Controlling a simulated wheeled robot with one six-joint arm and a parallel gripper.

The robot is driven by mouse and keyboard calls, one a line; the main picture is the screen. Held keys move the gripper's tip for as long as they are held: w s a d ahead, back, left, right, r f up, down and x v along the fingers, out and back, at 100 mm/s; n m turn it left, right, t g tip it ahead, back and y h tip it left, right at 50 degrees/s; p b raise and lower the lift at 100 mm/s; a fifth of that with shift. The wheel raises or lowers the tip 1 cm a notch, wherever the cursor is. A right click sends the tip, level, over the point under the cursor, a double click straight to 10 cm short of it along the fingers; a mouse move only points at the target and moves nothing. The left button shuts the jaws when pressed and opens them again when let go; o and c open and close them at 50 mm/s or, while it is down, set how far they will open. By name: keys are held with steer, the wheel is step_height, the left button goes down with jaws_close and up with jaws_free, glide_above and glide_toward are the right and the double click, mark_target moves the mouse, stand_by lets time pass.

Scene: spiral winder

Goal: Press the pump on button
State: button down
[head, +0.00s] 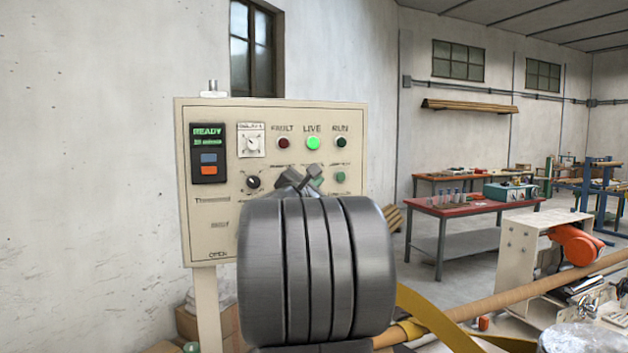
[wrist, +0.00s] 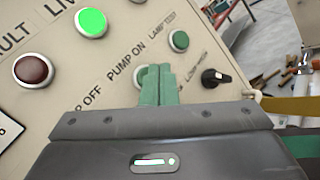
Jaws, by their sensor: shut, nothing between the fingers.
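The pump on button (wrist: 141,75) is a pale green round button below the "PUMP ON" label on the cream control panel (head: 222,232). In the wrist view most of it is hidden behind my fingers. My gripper (wrist: 156,70) is shut and empty, its two green fingers side by side with their tips over the button. I cannot tell whether the tips touch it or stand just short of it. In the head view my gripper (head: 300,180) is in front of the panel's lower right, and my dark arm hides much of that area.
A green button (wrist: 180,41) under "LAMP TEST" and a black low-high knob (wrist: 215,78) are close to the right of my fingers. The live lamp (head: 313,143) glows green; the fault lamp (head: 283,142) is dark red. A red-topped table (head: 470,208) stands farther right.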

steer(key=shift+w+a, duration=0.15)
steer(key=shift+w, duration=0.2)
steer(key=shift+w+a, duration=0.15)
steer(key=shift+w, duration=0.2)
stand_by(0.6)
stand_by(0.4)
steer(key=shift+s+d+b, duration=0.3)
steer(key=shift+s+b, duration=0.4)
steer(key=shift+s, duration=0.05)
steer(key=s, duration=0.1)
steer(key=s+d+b, duration=0.1)
steer(key=s, duration=0.1)
steer(key=s+d+b, duration=0.1)
steer(key=shift+s, duration=0.3)
stand_by(0.4)
